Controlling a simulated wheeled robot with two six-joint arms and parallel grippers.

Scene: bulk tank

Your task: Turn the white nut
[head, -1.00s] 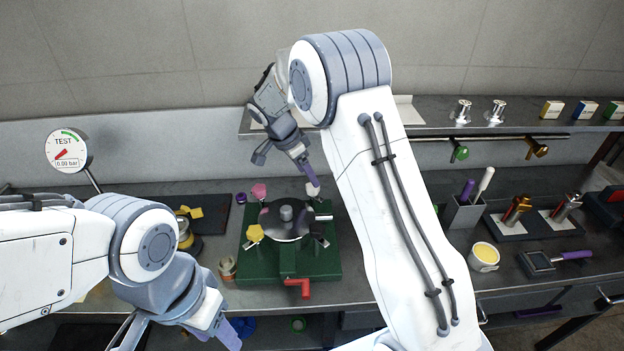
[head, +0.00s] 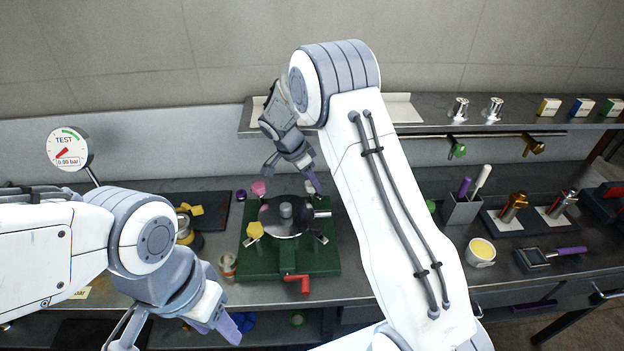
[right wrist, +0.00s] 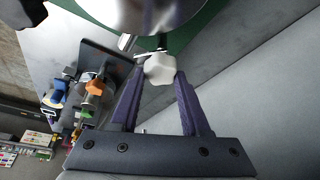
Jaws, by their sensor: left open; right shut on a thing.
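The white nut (right wrist: 159,69) sits between the purple fingertips of my right gripper (right wrist: 160,74) in the right wrist view, beside the rim of a round metal lid (right wrist: 150,12). A dark bolt end shows just above it. In the head view my right gripper (head: 314,183) reaches down to the far right side of the lid (head: 285,217), and its fingers largely cover the white nut. A pink nut (head: 259,187) and a yellow nut (head: 255,230) stand around the lid. My left gripper (head: 229,329) is open, low in front of the bench.
The lid stands on a green base (head: 262,262) with a red handle (head: 300,283) in front. A gauge (head: 68,148) reads 0.00 bar at left. A tool holder (head: 461,211) and a yellow-filled cup (head: 481,252) stand at right. My right arm crosses over the bench.

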